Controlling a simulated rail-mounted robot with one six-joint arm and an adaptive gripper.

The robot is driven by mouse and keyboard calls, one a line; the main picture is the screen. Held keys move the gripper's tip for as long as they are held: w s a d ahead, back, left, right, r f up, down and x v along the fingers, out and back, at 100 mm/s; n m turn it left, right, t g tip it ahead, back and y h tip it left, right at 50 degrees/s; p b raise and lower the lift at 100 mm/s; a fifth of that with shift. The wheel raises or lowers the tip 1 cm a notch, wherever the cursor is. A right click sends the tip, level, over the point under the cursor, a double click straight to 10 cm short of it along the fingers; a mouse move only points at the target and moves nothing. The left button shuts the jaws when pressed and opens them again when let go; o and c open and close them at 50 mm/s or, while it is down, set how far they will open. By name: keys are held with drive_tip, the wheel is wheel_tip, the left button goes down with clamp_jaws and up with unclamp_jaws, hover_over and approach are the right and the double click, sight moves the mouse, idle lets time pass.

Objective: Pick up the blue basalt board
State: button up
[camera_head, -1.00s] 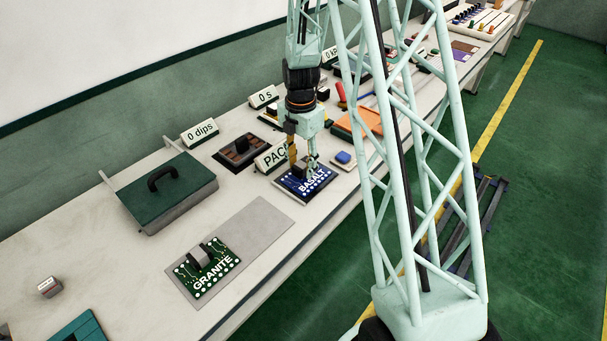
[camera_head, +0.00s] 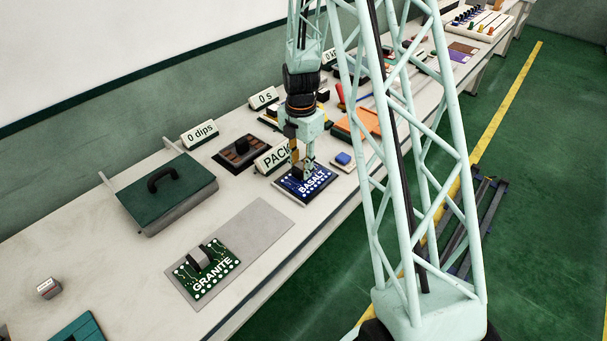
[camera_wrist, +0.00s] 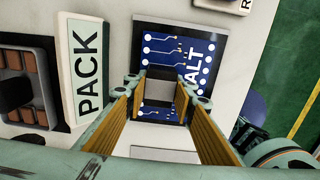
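The blue basalt board (camera_head: 318,184) lies flat on the bench, with white lettering along its front edge and a grey-black block on top. My gripper (camera_head: 302,171) is low over the board, pointing down. In the wrist view the board (camera_wrist: 158,48) shows below my gripper (camera_wrist: 162,85), with one finger on each side of the block. The fingers appear to press on the block's two sides. Part of the lettering is hidden behind the right finger. The board still rests on the bench.
A PACK sign (camera_head: 271,159) stands close to the board's left. The green granite board (camera_head: 207,273) lies on a grey mat (camera_head: 258,226) in front. A green-lidded box (camera_head: 167,191) stands at left.

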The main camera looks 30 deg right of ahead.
sight(301, 166)
drive_tip(key=c, duration=0.3)
drive_tip(key=shift+r, duration=0.2)
drive_tip(key=shift+r+p, duration=0.4)
drive_tip(key=shift+r, duration=1.2)
drive_tip(key=s+a, duration=0.1)
drive_tip(key=s, duration=0.4)
drive_tip(key=s+a+r, duration=0.1)
drive_tip(key=s+a, duration=0.1)
drive_tip(key=s, duration=0.3)
drive_tip(key=s+a, duration=0.1)
drive_tip(key=s, duration=0.4)
drive_tip(key=shift+s+a+r+p, duration=0.15)
drive_tip(key=shift+s+r+p, duration=0.05)
drive_tip(key=shift+p, duration=0.2)
drive_tip(key=shift+w, duration=0.1)
